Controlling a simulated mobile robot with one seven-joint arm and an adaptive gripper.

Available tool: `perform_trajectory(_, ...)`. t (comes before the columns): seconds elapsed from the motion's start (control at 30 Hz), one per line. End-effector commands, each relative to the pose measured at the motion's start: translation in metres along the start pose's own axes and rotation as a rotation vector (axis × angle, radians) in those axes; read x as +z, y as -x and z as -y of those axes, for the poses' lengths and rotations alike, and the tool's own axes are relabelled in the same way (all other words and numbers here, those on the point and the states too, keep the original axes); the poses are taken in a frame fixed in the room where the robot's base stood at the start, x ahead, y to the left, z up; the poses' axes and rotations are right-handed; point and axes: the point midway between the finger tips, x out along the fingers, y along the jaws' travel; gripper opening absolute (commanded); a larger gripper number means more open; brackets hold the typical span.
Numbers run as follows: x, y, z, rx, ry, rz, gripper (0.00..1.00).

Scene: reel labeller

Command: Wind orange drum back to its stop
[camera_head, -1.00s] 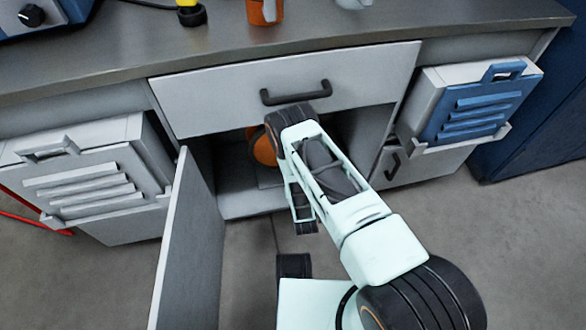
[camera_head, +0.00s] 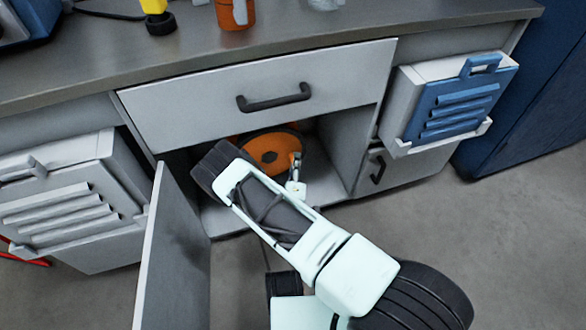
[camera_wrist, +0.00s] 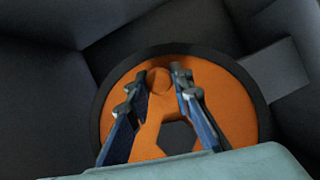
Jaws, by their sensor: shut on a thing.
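The orange drum (camera_head: 262,156) with a dark rim stands inside the open cabinet under the counter. In the wrist view the drum (camera_wrist: 229,108) faces me, with a dark hexagonal centre and a round orange knob (camera_wrist: 158,81) near its far edge. My gripper (camera_wrist: 160,76) is shut on the knob, one blue finger on each side of it. In the head view my gripper (camera_head: 296,160) is at the right part of the drum's face, small and partly unclear. My arm hides the drum's lower left. I cannot make out a stop.
The cabinet door (camera_head: 152,250) stands open at the left. A drawer with a dark handle (camera_head: 274,99) is shut above the opening. A grey bin (camera_head: 75,200) hangs at the left and a blue-fronted bin (camera_head: 455,106) at the right.

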Motion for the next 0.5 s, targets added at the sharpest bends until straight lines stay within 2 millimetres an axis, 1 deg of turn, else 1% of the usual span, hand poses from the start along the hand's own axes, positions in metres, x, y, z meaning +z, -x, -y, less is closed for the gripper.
perform_trajectory(0.2, -0.003, -0.001, -0.012, 0.055, 0.122, -0.005, 0.00)
perform_trajectory(0.5, -0.004, -0.001, -0.020, 0.091, 0.206, -0.003, 0.00)
